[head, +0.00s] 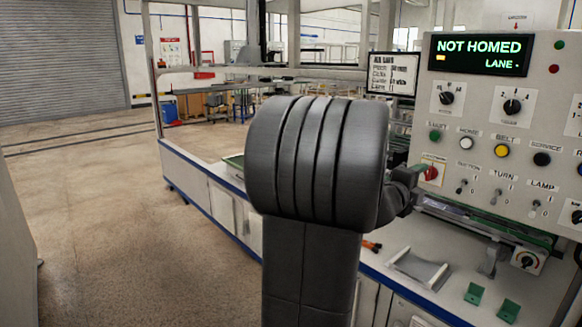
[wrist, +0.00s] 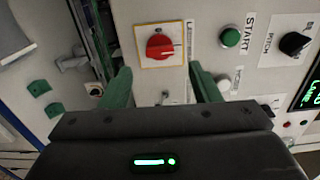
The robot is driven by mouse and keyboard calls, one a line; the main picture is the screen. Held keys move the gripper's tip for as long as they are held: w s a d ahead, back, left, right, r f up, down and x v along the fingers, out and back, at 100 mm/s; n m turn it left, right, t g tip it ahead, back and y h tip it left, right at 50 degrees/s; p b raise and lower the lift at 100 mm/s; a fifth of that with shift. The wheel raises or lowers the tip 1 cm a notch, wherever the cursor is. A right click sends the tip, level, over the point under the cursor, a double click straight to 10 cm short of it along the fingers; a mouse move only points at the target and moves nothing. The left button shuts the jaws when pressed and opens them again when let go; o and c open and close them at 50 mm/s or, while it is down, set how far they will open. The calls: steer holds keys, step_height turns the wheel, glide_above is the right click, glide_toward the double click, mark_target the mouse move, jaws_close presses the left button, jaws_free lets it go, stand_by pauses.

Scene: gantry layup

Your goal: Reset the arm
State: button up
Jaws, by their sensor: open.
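My gripper (wrist: 160,72) shows in the wrist view with its two green fingers spread apart and nothing between them. It faces the control panel (wrist: 203,18). A red rotary knob (wrist: 160,46) on a yellow-edged plate lies just beyond the fingertips, between their lines; I cannot tell the exact gap. In the head view the same red knob (head: 431,173) sits at the panel's lower left, just right of my dark arm. My arm fills the middle of that view, and the fingers are not clearly visible there. The panel display (head: 478,54) reads "NOT HOMED" and "LANE -".
The panel carries a green START button (wrist: 230,37), a yellow BELT button (head: 502,151), a black SERVICE button (head: 541,159), dials and toggle switches. Green blocks (head: 474,294) and a grey bracket (head: 419,268) stand on the bench below. Open floor (head: 90,220) lies left.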

mark_target(429, 176)
steer(key=x, duration=0.6)
steer(key=shift+s+a, duration=0.1)
steer(key=shift+a, duration=0.1)
